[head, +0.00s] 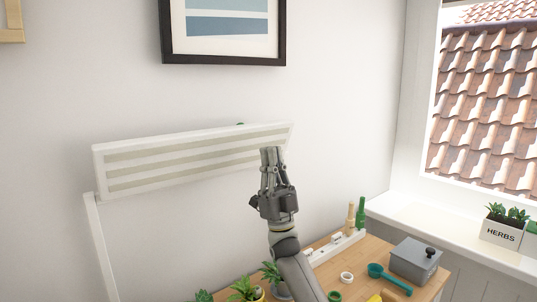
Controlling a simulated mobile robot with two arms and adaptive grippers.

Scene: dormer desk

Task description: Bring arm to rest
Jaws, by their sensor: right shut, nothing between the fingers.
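My right gripper (269,156) is raised in the middle of the head view, pointing up, with its fingers shut and empty. It stands in front of the wall, overlapping the lower right end of a white slatted panel in the picture; I cannot tell how far apart they are. The right arm comes up from the bottom edge over the wooden desk (376,256). My left gripper is not in view.
The panel (120,172) has a pale post. On the desk are a grey lidded box (412,268), a teal scoop (391,280), a white ring (346,277), a white rack (335,248) and potted plants (246,290). A herb planter (501,233) stands on the right sill.

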